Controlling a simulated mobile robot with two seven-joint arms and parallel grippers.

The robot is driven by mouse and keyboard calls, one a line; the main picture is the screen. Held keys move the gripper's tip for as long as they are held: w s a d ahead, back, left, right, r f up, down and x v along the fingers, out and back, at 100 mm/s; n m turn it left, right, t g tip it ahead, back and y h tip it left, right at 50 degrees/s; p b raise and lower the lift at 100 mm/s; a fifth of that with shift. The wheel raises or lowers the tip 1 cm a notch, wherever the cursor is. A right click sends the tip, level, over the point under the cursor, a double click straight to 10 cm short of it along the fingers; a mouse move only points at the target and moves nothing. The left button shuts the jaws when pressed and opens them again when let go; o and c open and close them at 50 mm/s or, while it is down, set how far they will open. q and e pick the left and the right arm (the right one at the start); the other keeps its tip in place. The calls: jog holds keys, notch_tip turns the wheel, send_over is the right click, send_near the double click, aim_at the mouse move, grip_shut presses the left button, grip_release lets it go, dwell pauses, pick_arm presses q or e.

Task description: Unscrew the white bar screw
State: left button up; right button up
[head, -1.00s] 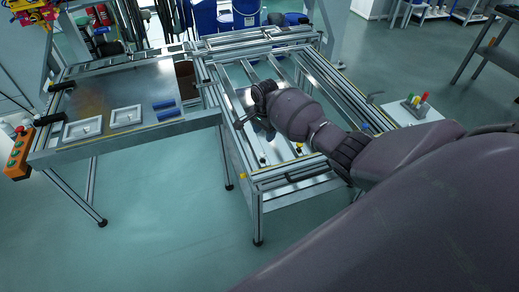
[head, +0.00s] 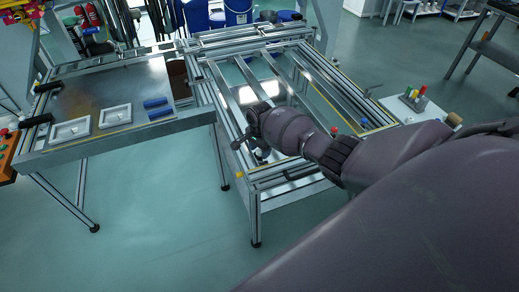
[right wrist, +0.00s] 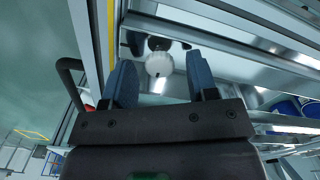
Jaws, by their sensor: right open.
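In the right wrist view, a white rounded knob (right wrist: 158,64), which looks like the white bar screw, lies ahead of my right gripper, beside a metal rail. A dark round part (right wrist: 159,43) sits just beyond it. My right gripper (right wrist: 161,78) is open, with its two blue-grey fingers either side of the white knob's line and no visible contact. In the head view, my right gripper (head: 242,141) is low over the near left part of the panel fixture (head: 255,205). The arm hides part of the fixture there. My left gripper is not in view.
The fixture has metal rails with open gaps between them. A red knob (head: 334,131) and a blue knob (head: 365,122) stand near its right side. A metal worktable (head: 110,85) with white trays adjoins on the left. A small side table (head: 418,112) holds coloured pieces.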

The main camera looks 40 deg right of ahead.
jog(key=c, duration=0.9)
jog(key=shift+r+n, duration=0.1)
jog(key=shift+n, duration=0.2)
